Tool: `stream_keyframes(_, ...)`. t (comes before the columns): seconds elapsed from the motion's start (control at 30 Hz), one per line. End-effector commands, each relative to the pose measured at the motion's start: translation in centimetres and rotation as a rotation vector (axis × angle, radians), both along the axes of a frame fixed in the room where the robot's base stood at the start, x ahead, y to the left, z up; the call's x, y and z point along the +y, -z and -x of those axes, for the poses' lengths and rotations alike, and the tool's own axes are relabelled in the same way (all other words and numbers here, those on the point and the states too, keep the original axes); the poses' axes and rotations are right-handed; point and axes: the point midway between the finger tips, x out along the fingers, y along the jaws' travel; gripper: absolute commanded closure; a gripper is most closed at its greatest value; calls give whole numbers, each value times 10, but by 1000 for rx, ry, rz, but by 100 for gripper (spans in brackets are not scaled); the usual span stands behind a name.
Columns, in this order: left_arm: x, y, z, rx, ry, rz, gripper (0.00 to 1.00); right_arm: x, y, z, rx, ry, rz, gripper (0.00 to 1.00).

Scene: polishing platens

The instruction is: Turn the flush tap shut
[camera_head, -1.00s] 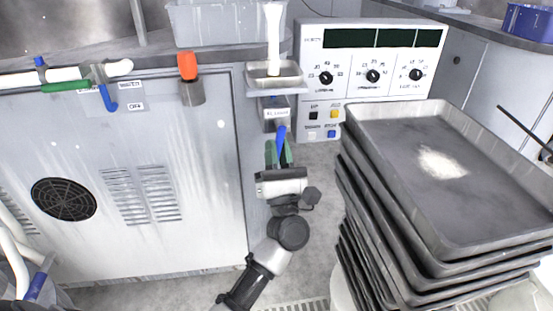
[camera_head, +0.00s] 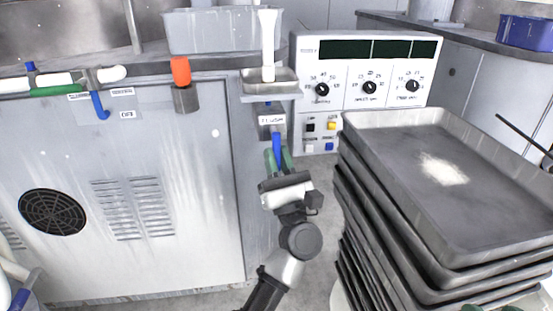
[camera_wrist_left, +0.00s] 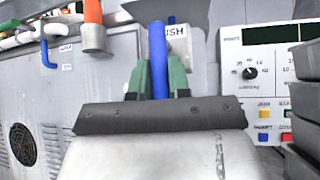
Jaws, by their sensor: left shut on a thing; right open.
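The flush tap's blue handle (camera_head: 277,145) hangs down below a small plate marked FLUSH (camera_head: 271,120) on the front of the bench. My left gripper (camera_head: 278,160) is shut on this handle, with a green finger on each side. In the left wrist view the blue handle (camera_wrist_left: 158,62) stands between the green fingers (camera_wrist_left: 158,82) and partly covers the FLUSH label (camera_wrist_left: 177,36). The tap's body is mostly hidden. Green tips of my right gripper (camera_head: 490,308) just show at the bottom right edge, apart from the tap.
A stack of metal trays (camera_head: 385,140) stands close on the right. A control box (camera_head: 365,70) with dials is behind. Another blue-handled tap (camera_head: 100,105) and an orange-topped fitting (camera_head: 181,72) are on the left. A small shelf (camera_head: 270,97) overhangs the tap.

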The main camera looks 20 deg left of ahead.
Motion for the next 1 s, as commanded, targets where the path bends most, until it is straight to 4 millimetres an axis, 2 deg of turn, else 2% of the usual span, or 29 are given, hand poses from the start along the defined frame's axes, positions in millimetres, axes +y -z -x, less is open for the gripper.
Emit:
stream_keyframes(0.2,0,0,0,0,4,3,100,0,0,0,1,0,0,58)
stream_keyframes(0.23,0,0,0,0,4,3,79,0,0,0,1,0,0,58)
stream_keyframes(0.4,0,0,0,1,2,2,57,0,0,0,1,1,1,58)
stream_keyframes(0.73,-3,4,2,2,1,1,57,0,0,0,1,1,1,58)
stream_keyframes(1.0,-27,39,26,5,3,2,57,-1,-1,2,-17,0,-5,58)
